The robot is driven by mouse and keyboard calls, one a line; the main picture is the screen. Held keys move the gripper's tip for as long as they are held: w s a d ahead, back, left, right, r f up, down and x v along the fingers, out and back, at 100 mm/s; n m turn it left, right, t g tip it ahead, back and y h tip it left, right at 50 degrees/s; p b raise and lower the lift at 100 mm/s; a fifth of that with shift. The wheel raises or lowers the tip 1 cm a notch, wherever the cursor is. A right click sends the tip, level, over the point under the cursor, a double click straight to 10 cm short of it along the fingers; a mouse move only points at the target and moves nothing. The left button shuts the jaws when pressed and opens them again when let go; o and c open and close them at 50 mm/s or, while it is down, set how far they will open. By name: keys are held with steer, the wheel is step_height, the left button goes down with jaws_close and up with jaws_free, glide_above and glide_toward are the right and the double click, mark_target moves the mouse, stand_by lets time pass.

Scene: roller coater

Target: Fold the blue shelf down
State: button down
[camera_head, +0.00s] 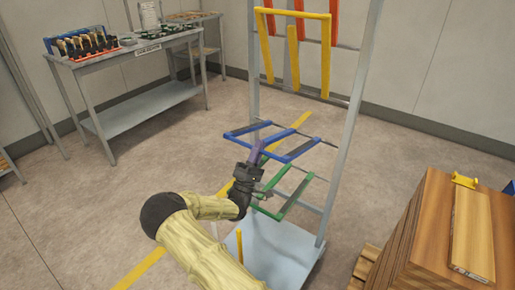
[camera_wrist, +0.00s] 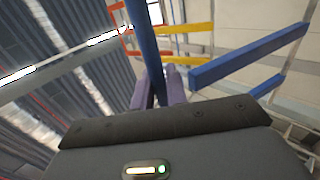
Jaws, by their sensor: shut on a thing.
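The blue shelf (camera_head: 298,153) is an open frame that stands out roughly level from the middle of the grey rack. My gripper (camera_head: 257,151) is at the shelf's front bar, reaching it from the near side. In the wrist view, the purple fingers of my gripper (camera_wrist: 159,92) sit on either side of a blue bar (camera_wrist: 146,45), and they are shut on it. Another blue bar (camera_wrist: 250,56) of the shelf shows to the right. The fingers cover a short part of the front bar.
A green shelf (camera_head: 295,196) stands out level just below the blue one. A yellow shelf (camera_head: 327,58) and red bars (camera_head: 334,22) are upright above. Stacked wooden boards (camera_head: 420,225) stand at the right. A workbench (camera_head: 150,100) stands at the back left.

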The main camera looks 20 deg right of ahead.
steer(key=shift+s+a+f, duration=0.1)
steer(key=shift+a+f, duration=0.05)
steer(key=shift+f, duration=0.3)
steer(key=c, duration=1.5)
jaws_free()
steer(key=shift+o, duration=0.2)
steer(key=shift+o, duration=0.5)
steer(key=b+v, duration=0.1)
steer(key=v, duration=0.8)
steer(key=shift+w+f, duration=0.3)
steer(key=shift+w, duration=0.1)
steer(key=s+a+f, duration=0.2)
steer(key=a, duration=0.1)
steer(key=shift+b, duration=0.3)
steer(key=shift+c, duration=0.5)
steer(key=v, duration=0.3)
steer(key=d+v, duration=0.1)
steer(key=shift+s+a+f, duration=0.2)
steer(key=shift+f, duration=0.25)
